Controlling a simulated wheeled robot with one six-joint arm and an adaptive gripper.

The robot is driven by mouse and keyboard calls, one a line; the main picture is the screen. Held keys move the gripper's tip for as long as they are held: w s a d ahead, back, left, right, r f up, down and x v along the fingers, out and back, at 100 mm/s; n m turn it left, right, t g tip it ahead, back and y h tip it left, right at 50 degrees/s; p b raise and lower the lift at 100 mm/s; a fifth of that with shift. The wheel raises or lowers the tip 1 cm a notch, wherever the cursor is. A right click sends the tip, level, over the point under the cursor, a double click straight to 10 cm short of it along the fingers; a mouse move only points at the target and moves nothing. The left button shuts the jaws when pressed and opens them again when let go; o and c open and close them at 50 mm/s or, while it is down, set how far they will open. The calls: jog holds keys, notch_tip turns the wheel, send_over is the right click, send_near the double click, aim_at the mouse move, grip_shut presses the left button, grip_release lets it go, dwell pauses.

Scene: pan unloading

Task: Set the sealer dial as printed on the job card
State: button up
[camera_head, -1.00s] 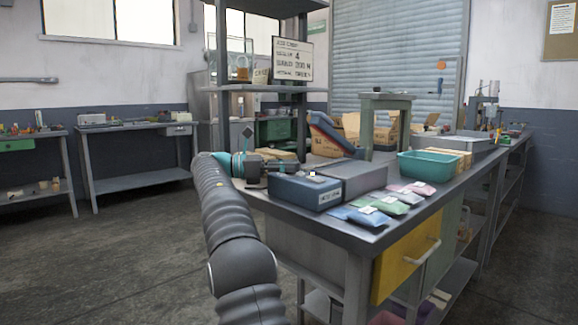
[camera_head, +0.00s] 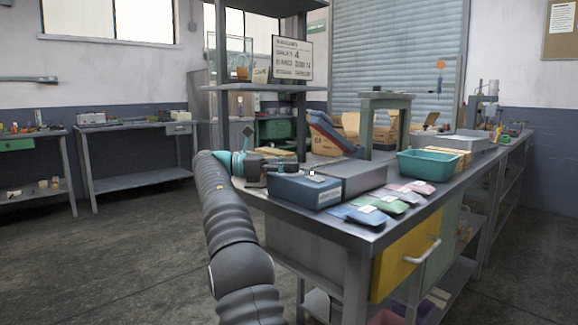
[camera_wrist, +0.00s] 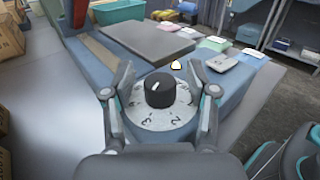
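The sealer (camera_head: 300,191) is a dark blue box on the bench. In the wrist view its dial (camera_wrist: 159,90) is a black knob on a pale round plate with printed numbers. A small whitish marker (camera_wrist: 176,65) sits on the box beyond the plate. I cannot tell for sure which number the dial is set to. My gripper (camera_wrist: 159,74) is open, with one finger on each side of the knob, apart from it. In the head view my gripper (camera_head: 266,166) is at the sealer's left end.
Several coloured pouches (camera_head: 388,202) lie at the bench's front edge, right of the sealer. A teal tray (camera_head: 430,163) stands behind them. A red-and-blue slanted device (camera_head: 332,133) and cardboard boxes stand farther back. The floor at left is clear.

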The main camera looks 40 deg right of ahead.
jog(key=shift+n+t+h, duration=0.4)
jog(key=shift+n+t, duration=0.1)
jog(key=shift+t, duration=0.2)
jog(key=shift+n+t+h, duration=0.5)
jog(key=shift+n+t, duration=0.2)
jog(key=shift+t, duration=0.2)
jog(key=n+t+h+b, duration=0.1)
jog(key=t, duration=0.1)
jog(key=shift+s+f+n+t, duration=0.1)
jog(key=shift+n+t, duration=0.3)
jog(key=n+t+b, duration=0.1)
jog(key=b, duration=0.1)
jog(key=t+b, duration=0.1)
jog(key=b, duration=0.1)
jog(key=shift+f+n+t+h, duration=0.25)
jog(key=shift+n+t+h, duration=0.05)
jog(key=shift+n+t, duration=0.1)
jog(key=n+t+b, duration=0.4)
jog(key=t+b, duration=0.2)
jog(key=b, duration=0.3)
jog(key=shift+t, duration=0.4)
jog(key=r+v, duration=0.1)
jog(key=v, duration=1.3)
jog(key=s+a+f+m+t+y+p, duration=0.1)
jog(key=s+a+f+m+y+p, duration=0.7)
jog(key=s+f, duration=0.5)
jog(key=shift+s+a+f+m+y, duration=0.3)
jog(key=shift+a+f+m+y, duration=0.7)
jog(key=shift+a+f+y, duration=0.4)
